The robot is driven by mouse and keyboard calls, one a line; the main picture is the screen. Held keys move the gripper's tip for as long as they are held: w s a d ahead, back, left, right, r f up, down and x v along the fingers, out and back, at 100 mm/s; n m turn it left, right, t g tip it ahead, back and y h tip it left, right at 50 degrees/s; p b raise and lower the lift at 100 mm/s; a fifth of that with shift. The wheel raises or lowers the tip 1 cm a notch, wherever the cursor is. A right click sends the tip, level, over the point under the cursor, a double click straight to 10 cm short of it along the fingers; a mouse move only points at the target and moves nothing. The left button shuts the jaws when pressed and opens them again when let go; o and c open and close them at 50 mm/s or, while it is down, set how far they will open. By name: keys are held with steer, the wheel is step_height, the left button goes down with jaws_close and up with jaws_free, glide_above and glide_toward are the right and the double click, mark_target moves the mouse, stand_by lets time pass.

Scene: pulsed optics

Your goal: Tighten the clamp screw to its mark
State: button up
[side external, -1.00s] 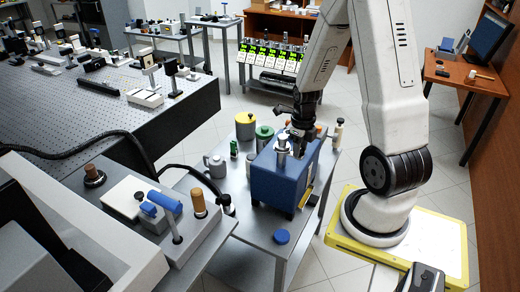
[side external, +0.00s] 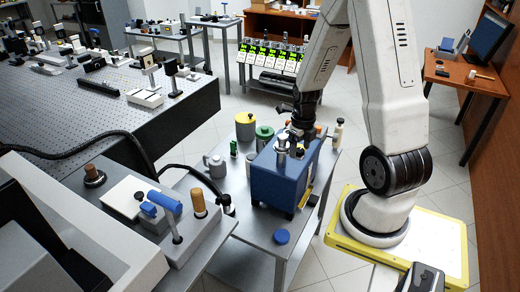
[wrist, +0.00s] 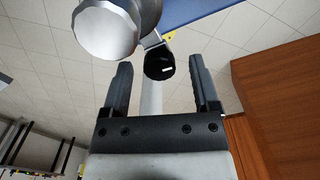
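A black round knob (wrist: 160,66) with a short white line on its face, which looks like the clamp screw, shows in the wrist view at the end of a metal stem. My gripper (wrist: 160,80) is open, with one dark finger on each side of the knob and a visible gap on both sides. In the side view my gripper (side external: 299,137) points down at the top of a blue box (side external: 279,181), close to silver fittings (side external: 281,142). The knob cannot be made out there. No separate target mark can be made out.
A large silver cylinder (wrist: 104,32) stands close beside the left finger in the wrist view. Grey-and-yellow (side external: 245,126) and green-topped (side external: 264,137) containers stand behind the blue box. A blue disc (side external: 282,237) lies in front of it on the grey table.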

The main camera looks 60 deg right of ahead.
mark_target(300, 150)
steer(key=shift+r, duration=0.15)
steer(key=shift+r, duration=3.75)
steer(key=shift+w+a+n, duration=0.25)
steer(key=shift+a+n, duration=0.25)
steer(key=shift+n, duration=0.4)
steer(key=w+a+m+t, duration=0.2)
steer(key=a+m, duration=1.9)
steer(key=m, duration=1.3)
steer(key=shift+w+a+f+t, duration=0.3)
steer(key=shift+w+f, duration=0.05)
steer(key=shift+w, duration=0.35)
